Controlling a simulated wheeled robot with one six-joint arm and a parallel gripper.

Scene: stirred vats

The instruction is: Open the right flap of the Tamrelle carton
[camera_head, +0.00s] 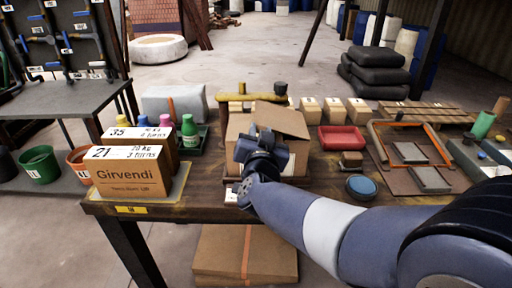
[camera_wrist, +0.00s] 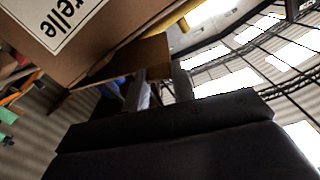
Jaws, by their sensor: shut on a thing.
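The Tamrelle carton (camera_head: 238,125) is a brown box on the workbench, partly hidden behind my gripper. Its label, showing the letters "relle", is in the wrist view, where the carton (camera_wrist: 110,22) fills the upper left. A brown flap (camera_head: 286,118) stands out slanted at the top right of the carton in the head view. In the wrist view the flap (camera_wrist: 130,58) reaches to my fingertips (camera_wrist: 160,74). My gripper (camera_head: 262,143) is in front of the carton, shut on the flap. The exact contact is hidden in the head view.
A yellow pipe (camera_head: 250,97) runs behind the carton. Left are Girvendi boxes (camera_head: 130,178) and a tray of colored bottles (camera_head: 188,130). Small cartons (camera_head: 333,110) stand behind.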

